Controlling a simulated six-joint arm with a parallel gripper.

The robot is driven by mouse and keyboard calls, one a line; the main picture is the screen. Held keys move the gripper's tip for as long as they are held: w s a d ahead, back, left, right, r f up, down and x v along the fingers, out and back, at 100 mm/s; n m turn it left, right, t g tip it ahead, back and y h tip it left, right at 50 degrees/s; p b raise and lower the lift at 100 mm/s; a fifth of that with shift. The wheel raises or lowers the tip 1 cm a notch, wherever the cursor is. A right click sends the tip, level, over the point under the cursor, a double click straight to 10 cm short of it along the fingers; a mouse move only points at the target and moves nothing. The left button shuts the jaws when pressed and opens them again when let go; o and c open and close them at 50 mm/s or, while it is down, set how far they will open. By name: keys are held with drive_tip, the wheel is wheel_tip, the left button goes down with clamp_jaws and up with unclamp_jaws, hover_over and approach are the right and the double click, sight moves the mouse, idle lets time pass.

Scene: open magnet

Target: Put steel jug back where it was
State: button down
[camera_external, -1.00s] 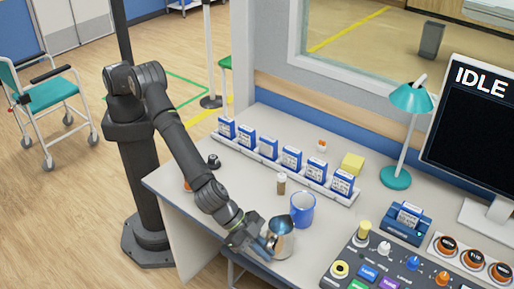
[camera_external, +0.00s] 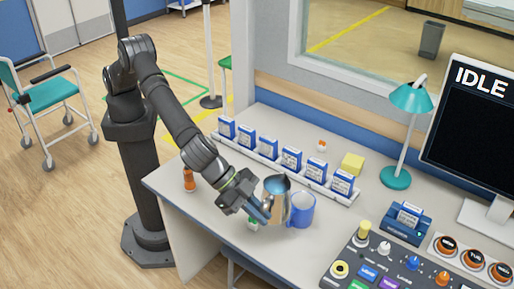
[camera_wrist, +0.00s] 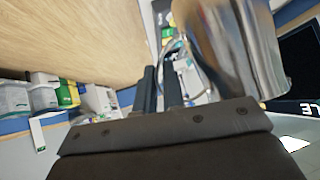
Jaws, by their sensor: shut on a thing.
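The steel jug (camera_external: 278,198) is a shiny metal pitcher, held upright or nearly so, in front of the blue mug's left side. It seems to be off the desk, but its height is hard to tell. My gripper (camera_external: 264,211) comes from the left and is shut on the jug, at its handle side. In the wrist view the jug (camera_wrist: 235,45) fills the upper right, with its curved handle running between my fingers (camera_wrist: 160,88). The exact contact is partly hidden.
The blue mug (camera_external: 302,211) stands close to the jug's right. An orange bottle (camera_external: 189,180) stands at the desk's left. A rack of blue-and-white boxes (camera_external: 291,158) lies behind. The control panel (camera_external: 385,268) is at front right. A small green-and-white thing (camera_external: 253,223) shows below my gripper.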

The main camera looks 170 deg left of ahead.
drive_tip(key=s+d+n+g+y, duration=0.1)
drive_tip(key=s+d+n+g, duration=0.25)
drive_tip(key=s+d, duration=0.5)
drive_tip(key=s+d+n+g+y, duration=0.15)
drive_tip(key=s+d+n, duration=0.35)
drive_tip(key=s, duration=0.7)
drive_tip(key=shift+m+g+h, duration=0.3)
drive_tip(key=shift+m+h, duration=0.15)
drive_tip(key=shift+s+a+f, duration=0.45)
drive_tip(key=shift+a+f, duration=1.2)
drive_tip(key=shift+f, duration=0.95)
drive_tip(key=shift+s+a+f, duration=0.5)
drive_tip(key=shift+a+f, duration=1.15)
drive_tip(key=shift+f, duration=1)
drive_tip(key=shift+s+a+f, duration=0.45)
drive_tip(key=shift+a+f, duration=1.2)
drive_tip(key=shift+f, duration=0.95)
drive_tip(key=shift+f, duration=0.1)
drive_tip(key=c, duration=1.8)
unclamp_jaws()
drive_tip(key=shift+c, duration=0.2)
drive_tip(key=o, duration=0.3)
